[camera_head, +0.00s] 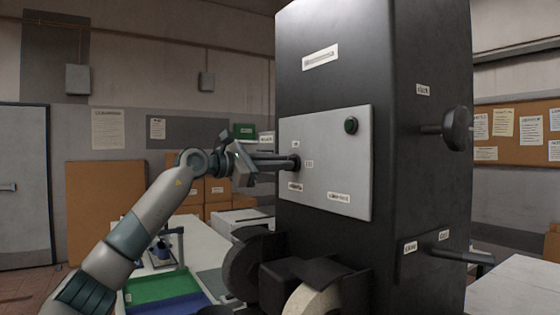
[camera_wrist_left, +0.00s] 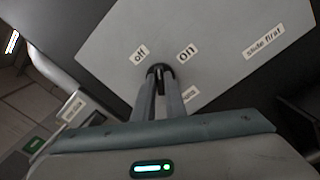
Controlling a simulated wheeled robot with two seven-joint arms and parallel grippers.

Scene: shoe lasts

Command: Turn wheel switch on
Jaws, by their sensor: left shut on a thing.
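The wheel switch (camera_head: 297,163) is a small dark knob on the light grey panel (camera_head: 340,160) of the tall black machine. It also shows in the left wrist view (camera_wrist_left: 158,70), below the "off" (camera_wrist_left: 140,53) and "on" (camera_wrist_left: 187,53) labels. My left gripper (camera_head: 291,162) reaches the panel from the left, and its fingers are shut on the knob. The fingers hide part of the knob, so I cannot tell which label it points to. My right gripper is not in view.
A black handwheel (camera_head: 457,129) and a lever (camera_head: 462,256) stick out of the machine's right side. Rollers (camera_head: 250,262) stand below the panel. A green tray (camera_head: 160,287) lies on the table at left.

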